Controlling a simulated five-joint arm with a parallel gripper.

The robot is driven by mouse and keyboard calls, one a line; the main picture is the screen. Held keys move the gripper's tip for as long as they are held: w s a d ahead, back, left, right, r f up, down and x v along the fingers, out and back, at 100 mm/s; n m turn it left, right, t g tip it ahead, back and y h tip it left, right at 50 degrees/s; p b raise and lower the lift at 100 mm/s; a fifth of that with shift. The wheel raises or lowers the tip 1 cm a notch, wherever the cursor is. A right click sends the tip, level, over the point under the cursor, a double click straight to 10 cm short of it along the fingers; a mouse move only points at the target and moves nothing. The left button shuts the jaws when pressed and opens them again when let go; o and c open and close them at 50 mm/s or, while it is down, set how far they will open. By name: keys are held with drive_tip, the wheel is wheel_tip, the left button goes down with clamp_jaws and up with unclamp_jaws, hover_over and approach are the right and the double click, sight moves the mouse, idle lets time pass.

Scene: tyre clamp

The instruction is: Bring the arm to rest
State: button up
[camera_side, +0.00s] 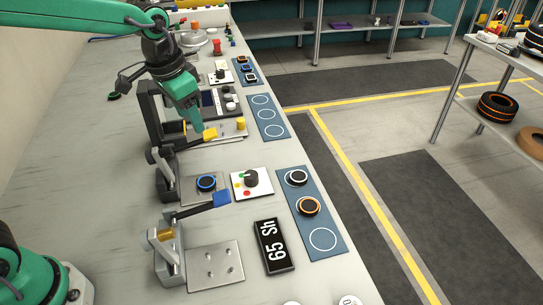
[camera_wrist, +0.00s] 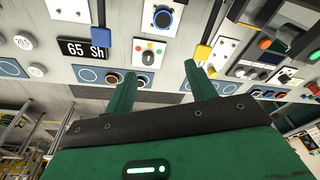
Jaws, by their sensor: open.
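My gripper (camera_side: 197,122) is in the upper left of the side view, pointing down over the bench near a yellow-tipped clamp lever (camera_side: 208,134). I cannot tell its exact height. In the wrist view, its two green fingers (camera_wrist: 157,78) stand wide apart with nothing between them. A small blue-ringed tyre (camera_side: 206,183) sits on the metal plate of the middle clamp; it also shows in the wrist view (camera_wrist: 162,17). A blue-tipped lever (camera_side: 212,201) lies in front of that plate.
A blue mat (camera_side: 331,262) holds two tyres, white-ringed (camera_side: 297,177) and orange-ringed (camera_side: 308,206), and one empty circle. A "65 Sh" display (camera_side: 273,246) and a knob panel (camera_side: 251,183) stand beside it. The front clamp's plate (camera_side: 215,265) is bare. Open bench (camera_side: 80,160) lies left.

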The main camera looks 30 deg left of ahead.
drive_tip(key=s+a+r+n+t, duration=0.1)
drive_tip(key=s+a+n, duration=0.1)
drive_tip(key=s, duration=0.7)
drive_tip(key=s+a+r+n+t, duration=0.1)
drive_tip(key=s+a+n+t, duration=0.1)
drive_tip(key=s+a, duration=0.3)
drive_tip(key=s, duration=0.4)
drive_tip(key=shift+s+a, duration=0.15)
drive_tip(key=shift+a, duration=0.15)
drive_tip(key=shift+r, duration=0.1)
